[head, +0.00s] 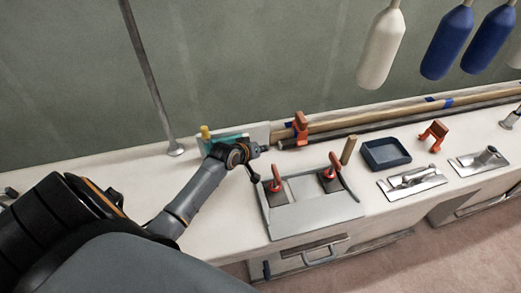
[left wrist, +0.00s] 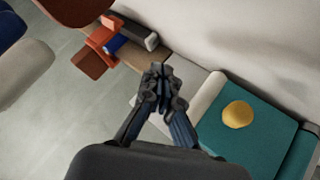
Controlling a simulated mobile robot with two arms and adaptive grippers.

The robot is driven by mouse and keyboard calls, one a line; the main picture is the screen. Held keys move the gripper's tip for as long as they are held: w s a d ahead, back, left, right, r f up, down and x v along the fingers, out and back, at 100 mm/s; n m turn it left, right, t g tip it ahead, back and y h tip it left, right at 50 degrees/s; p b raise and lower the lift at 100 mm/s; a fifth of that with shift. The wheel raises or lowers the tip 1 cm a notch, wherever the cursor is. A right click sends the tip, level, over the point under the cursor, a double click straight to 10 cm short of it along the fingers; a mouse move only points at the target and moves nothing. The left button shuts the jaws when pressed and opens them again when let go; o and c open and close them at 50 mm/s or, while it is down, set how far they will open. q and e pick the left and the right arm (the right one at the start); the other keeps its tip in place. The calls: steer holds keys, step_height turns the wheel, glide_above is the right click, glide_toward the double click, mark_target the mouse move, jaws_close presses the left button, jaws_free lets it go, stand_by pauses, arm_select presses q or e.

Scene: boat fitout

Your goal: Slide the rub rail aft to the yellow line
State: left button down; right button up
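A long wooden rail (head: 395,114) with blue bands lies along the back of the white deck. A dark rail (head: 385,127) runs just in front of it; I cannot tell for sure which is the rub rail. An orange clamp (head: 301,128) stands at their left end, and it also shows in the left wrist view (left wrist: 97,48). My left gripper (head: 264,148) is just left of the rail ends. In the left wrist view its fingertips (left wrist: 160,70) are together, with nothing seen between them. I see no clear yellow line. My right gripper is not in view.
A teal block (left wrist: 255,145) with a yellow knob (left wrist: 238,114) sits beside my left gripper. A grey panel with red handles (head: 310,208), a blue tray (head: 386,153), a second orange clamp (head: 434,134) and metal fittings (head: 412,181) occupy the deck. A metal post (head: 150,75) stands at left. Fenders (head: 446,42) hang above.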

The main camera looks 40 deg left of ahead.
arm_select(q)
steer(key=b+x, duration=0.4)
steer(key=shift+f, duration=0.35)
steer(key=shift+w+f+b, duration=0.15)
steer(key=shift+w+b, duration=0.2)
steer(key=shift+b+x, duration=0.95)
steer(key=shift+x, duration=0.65)
steer(key=shift+w, duration=0.1)
